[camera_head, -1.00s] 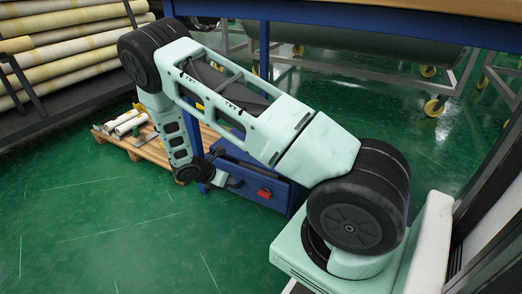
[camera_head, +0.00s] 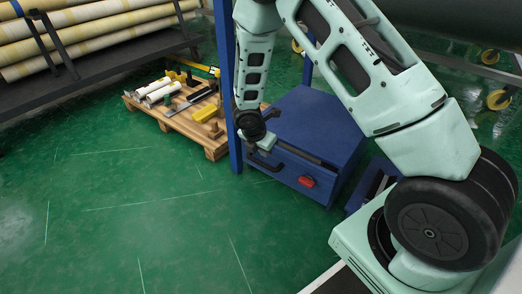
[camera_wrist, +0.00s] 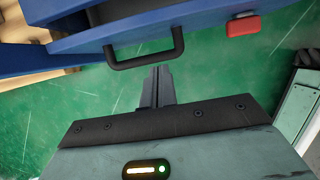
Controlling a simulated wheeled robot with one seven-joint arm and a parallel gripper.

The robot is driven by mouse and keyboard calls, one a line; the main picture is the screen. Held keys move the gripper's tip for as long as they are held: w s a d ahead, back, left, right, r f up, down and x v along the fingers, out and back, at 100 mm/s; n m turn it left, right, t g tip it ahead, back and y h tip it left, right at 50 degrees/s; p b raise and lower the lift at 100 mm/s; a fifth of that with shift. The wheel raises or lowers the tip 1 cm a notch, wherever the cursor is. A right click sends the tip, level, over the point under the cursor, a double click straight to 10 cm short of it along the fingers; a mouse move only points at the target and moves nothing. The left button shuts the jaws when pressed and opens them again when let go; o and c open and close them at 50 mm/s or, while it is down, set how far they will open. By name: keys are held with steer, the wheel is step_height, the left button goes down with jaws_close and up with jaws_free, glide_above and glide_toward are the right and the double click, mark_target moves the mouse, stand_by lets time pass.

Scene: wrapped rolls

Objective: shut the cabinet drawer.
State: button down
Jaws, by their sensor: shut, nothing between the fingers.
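The blue cabinet (camera_head: 318,125) stands under the workbench in the head view. Its drawer front (camera_head: 285,171) carries a black bar handle (camera_head: 266,166) and a red block (camera_head: 306,181). A dark gap shows behind the front's top edge, so the drawer stands a little out. In the wrist view, the handle (camera_wrist: 145,60) and the red block (camera_wrist: 243,25) are at the top. My gripper (camera_wrist: 157,74) is shut and empty, its fingers pointing toward the handle, which it does not grasp. I cannot tell whether the tips touch it. In the head view the fingertips are hard to make out.
A blue bench leg (camera_head: 226,70) stands just left of the cabinet. A wooden pallet (camera_head: 215,148) with tools and rolls lies beyond it. A rack of wrapped rolls (camera_head: 90,45) stands at the back left. The green floor in front is clear.

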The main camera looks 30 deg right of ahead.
steer(key=d, duration=0.1)
steer(key=w+d+f+b, duration=0.1)
steer(key=d+b, duration=0.1)
steer(key=d, duration=0.1)
steer(key=shift+w+d+f, duration=0.1)
steer(key=shift+w+f, duration=0.05)
steer(key=shift+w, duration=0.15)
steer(key=shift+w+d+p, duration=0.2)
steer(key=shift+d+p, duration=0.4)
steer(key=shift+w+d+p, duration=0.2)
steer(key=shift+d+p, duration=0.4)
steer(key=shift+a, duration=0.15)
